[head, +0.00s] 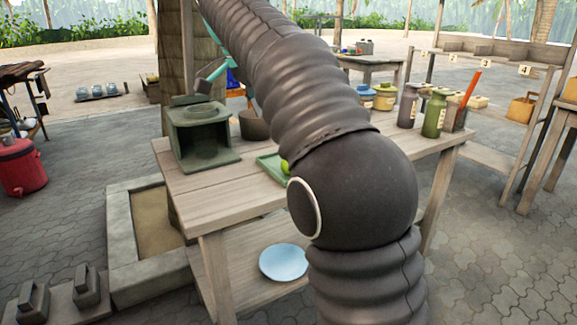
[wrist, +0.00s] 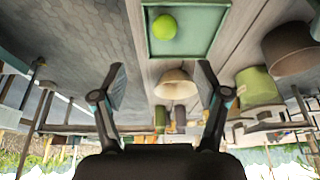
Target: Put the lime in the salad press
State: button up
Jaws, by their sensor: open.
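The lime (head: 284,167) is bright green and lies on a green tray (head: 268,163) on the wooden table; my arm hides part of both in the head view. In the upside-down wrist view the lime (wrist: 163,27) lies in the tray (wrist: 216,16) at the top. A dark green boxy device (head: 203,138) with a round opening, seemingly the salad press, stands at the table's left end. My gripper (wrist: 162,84) is open and empty, its fingers spread apart, with the lime ahead of it and not between them.
Jars (head: 435,112) stand at the table's right end. A dark brown pot (head: 253,125) stands behind the press, and a pale bowl (wrist: 175,84) shows in the wrist view. A blue plate (head: 283,262) lies on the lower shelf. The table's front left is clear.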

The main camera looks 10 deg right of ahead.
jog(key=b+x, duration=0.2)
jog(key=x, duration=0.6)
jog(key=shift+w+f+b, duration=0.15)
jog(key=shift+w+b, duration=0.05)
jog(key=shift+b, duration=0.2)
jog(key=shift+w+b+x, duration=0.15)
jog(key=shift+b+x, duration=0.2)
jog(key=shift+x, duration=0.95)
jog(key=shift+w+b+x, duration=0.1)
jog(key=shift+b+x, duration=0.2)
jog(key=shift+x, duration=1.05)
jog(key=shift+a, duration=0.1)
jog(key=c, duration=1.3)
jog(key=shift+c, duration=0.2)
